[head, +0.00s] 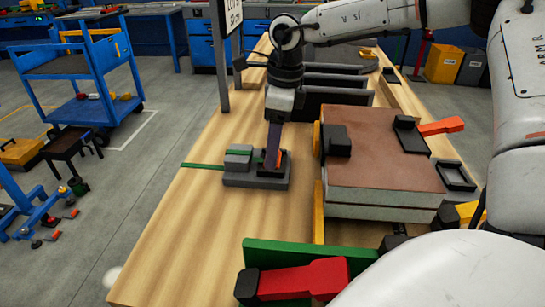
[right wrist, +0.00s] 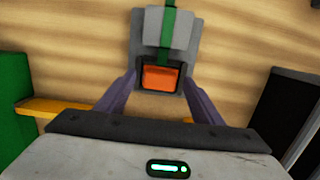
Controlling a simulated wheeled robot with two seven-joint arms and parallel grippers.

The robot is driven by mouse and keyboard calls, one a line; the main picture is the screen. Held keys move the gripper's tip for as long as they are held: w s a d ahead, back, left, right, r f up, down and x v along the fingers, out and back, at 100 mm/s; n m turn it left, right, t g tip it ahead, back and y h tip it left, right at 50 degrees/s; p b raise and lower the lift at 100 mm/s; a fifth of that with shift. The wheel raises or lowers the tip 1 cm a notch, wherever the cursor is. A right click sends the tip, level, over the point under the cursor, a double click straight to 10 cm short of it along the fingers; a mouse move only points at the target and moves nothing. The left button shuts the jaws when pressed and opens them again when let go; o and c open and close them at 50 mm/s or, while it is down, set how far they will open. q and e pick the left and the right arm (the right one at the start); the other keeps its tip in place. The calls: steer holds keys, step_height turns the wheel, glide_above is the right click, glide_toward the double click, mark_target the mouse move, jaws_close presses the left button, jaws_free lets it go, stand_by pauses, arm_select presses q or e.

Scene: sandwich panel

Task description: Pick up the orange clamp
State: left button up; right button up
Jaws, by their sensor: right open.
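My right gripper (head: 275,158) points down at a small grey holder (head: 238,181) on the wooden bench. In the right wrist view its open fingers (right wrist: 160,80) stand on either side of an orange block-like piece (right wrist: 160,78). This piece sits in a dark frame on the grey holder (right wrist: 182,28). The head view shows only a sliver of it, so I cannot tell its full shape or whether the fingers touch it. Another clamp (head: 436,128), orange-red with a black jaw, is at the far right edge of the brown-topped panel. My left gripper is not in view.
The thick layered panel (head: 370,150) stands right of my right gripper, with a black clamp jaw (head: 336,141) at its left edge. A red clamp (head: 302,278) lies by a green bar (head: 290,255) in front. Bare bench (head: 190,225) is free at left.

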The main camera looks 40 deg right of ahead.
steer(key=shift+f, duration=0.1)
steer(key=c, duration=1.1)
steer(key=shift+c, duration=0.4)
steer(key=shift+w+r, duration=0.1)
steer(key=shift+r, duration=0.35)
step_height(320, 180, up, 14)
steer(key=p, duration=0.4)
steer(key=shift+p, duration=0.35)
